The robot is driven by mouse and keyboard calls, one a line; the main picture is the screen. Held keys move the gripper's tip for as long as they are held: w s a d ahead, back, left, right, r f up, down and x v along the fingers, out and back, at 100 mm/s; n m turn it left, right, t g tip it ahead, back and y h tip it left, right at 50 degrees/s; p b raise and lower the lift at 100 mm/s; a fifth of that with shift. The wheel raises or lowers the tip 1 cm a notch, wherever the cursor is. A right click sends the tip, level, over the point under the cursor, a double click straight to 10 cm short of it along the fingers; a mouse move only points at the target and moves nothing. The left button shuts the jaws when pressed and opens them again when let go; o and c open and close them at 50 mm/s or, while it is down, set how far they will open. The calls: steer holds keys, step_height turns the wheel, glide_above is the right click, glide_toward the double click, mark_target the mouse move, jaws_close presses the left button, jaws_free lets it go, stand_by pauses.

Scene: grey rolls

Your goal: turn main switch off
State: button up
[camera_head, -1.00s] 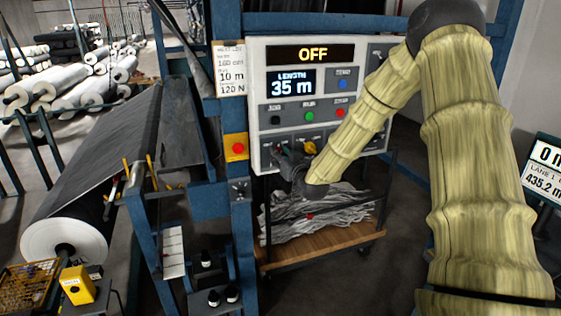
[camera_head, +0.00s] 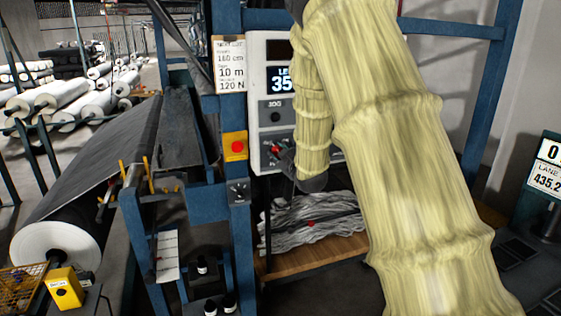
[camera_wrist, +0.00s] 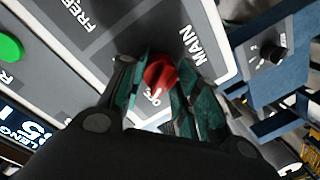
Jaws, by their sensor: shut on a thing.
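The main switch is a red knob (camera_wrist: 160,72) on the grey control panel (camera_wrist: 110,70), beside the word MAIN. A light mark on the knob lies by the letters OFF. My gripper (camera_wrist: 159,80) has its two teal-padded fingers on either side of the knob, shut on it. In the head view, the red knob (camera_head: 275,149) shows small at the lower left of the panel (camera_head: 259,100), with the dark gripper (camera_head: 285,156) at it. My arm hides the panel's right part and most of its displays.
A blue post beside the panel carries a yellow box with a red button (camera_head: 236,146) and a small dark selector box (camera_head: 239,193). A cart with grey scrap fabric (camera_head: 310,225) stands below the panel. A large fabric roll (camera_head: 60,245) is at left.

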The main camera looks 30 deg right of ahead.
steer(key=shift+f+n+b, duration=0.15)
steer(key=shift+n+b, duration=0.8)
steer(key=shift+n, duration=0.15)
steer(key=shift+h, duration=0.3)
steer(key=o, duration=1)
steer(key=shift+d, duration=0.1)
steer(key=shift+o, duration=0.2)
steer(key=shift+s, duration=0.1)
steer(key=v, duration=1.2)
